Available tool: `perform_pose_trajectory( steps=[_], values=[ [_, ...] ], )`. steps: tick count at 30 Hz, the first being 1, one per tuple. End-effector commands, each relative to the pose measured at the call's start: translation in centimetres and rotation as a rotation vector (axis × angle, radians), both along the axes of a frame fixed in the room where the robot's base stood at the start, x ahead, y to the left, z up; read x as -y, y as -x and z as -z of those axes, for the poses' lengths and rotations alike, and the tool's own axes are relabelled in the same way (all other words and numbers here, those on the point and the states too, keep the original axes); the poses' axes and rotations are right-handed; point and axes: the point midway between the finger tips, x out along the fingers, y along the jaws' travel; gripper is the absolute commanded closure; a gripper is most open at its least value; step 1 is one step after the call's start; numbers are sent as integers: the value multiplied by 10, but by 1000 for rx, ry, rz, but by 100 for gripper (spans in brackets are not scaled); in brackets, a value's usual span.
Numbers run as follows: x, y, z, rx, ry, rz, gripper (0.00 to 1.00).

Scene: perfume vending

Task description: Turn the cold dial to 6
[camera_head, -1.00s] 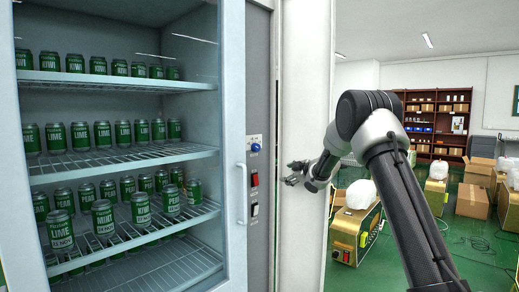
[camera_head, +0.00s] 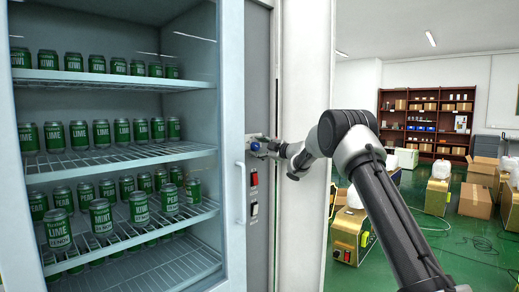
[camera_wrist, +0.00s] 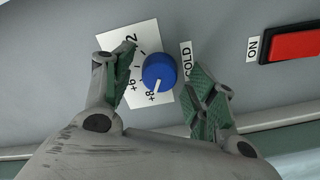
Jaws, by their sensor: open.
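The cold dial (camera_wrist: 159,68) is a round blue knob on a white scale plate (camera_wrist: 146,35), beside a label reading COLD (camera_wrist: 187,60). A white mark on the knob points toward the +8 on the scale; +6 is printed just left of it. In the head view the blue dial (camera_head: 255,146) shows on the grey panel beside the fridge. My gripper (camera_wrist: 162,62) is open, with one finger on each side of the dial. Gaps show between both fingers and the knob in the wrist view. Depth to the panel is hard to tell.
A red switch (camera_wrist: 295,46) labelled ON lies right of the dial in the wrist view. In the head view, red (camera_head: 254,178) and black (camera_head: 254,210) switches sit below the dial. The glass fridge (camera_head: 232,120), holding rows of green cans, stands left, with a vertical handle (camera_head: 241,195).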

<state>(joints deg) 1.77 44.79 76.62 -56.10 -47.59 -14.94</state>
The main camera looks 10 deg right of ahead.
Motion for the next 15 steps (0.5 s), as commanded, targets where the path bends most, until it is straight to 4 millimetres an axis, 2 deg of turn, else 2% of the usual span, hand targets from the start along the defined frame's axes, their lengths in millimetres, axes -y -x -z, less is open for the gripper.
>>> perform_pose_trajectory(
  steps=[7,12,15],
  values=[
    [-1,-1,0,0,0,0,45],
    [0,-1,0,-1,-1,0,76],
    [0,-1,0,-1,-1,0,90]
  ],
)
